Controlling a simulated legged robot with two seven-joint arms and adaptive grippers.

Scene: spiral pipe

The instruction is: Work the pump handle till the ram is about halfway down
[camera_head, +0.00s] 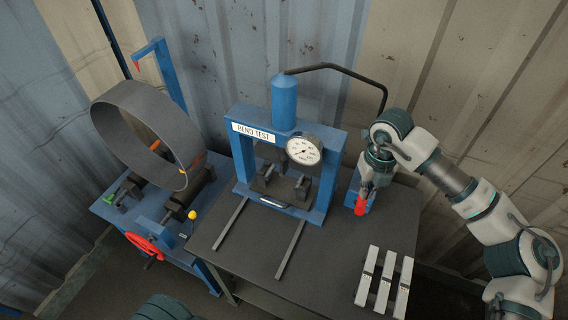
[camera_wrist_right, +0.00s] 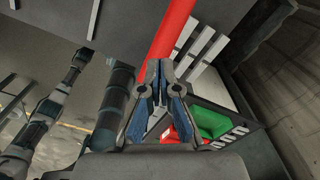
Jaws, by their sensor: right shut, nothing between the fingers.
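The blue bend-test press (camera_head: 240,160) stands on the dark table, with a round white gauge (camera_head: 304,150) on its front. The gauge and frame partly hide the ram, so its height is hard to read. The blue hand pump (camera_head: 351,197) stands to the right of the press, partly behind my gripper. Its red handle grip (camera_head: 361,206) points down toward the front. My right gripper (camera_head: 368,183) is at the handle, just above the red grip. In the right wrist view the fingers (camera_wrist_right: 160,92) are shut and empty, and the red handle (camera_wrist_right: 172,30) passes close beyond them; contact is unclear.
A black hose (camera_head: 340,68) arches from the press cylinder to the pump. Several pale metal strips (camera_head: 384,280) lie on the table front right. Two rails (camera_head: 290,248) run forward from the press. A blue bench with a large grey ring (camera_head: 110,105) and red handwheel (camera_head: 144,245) stands left.

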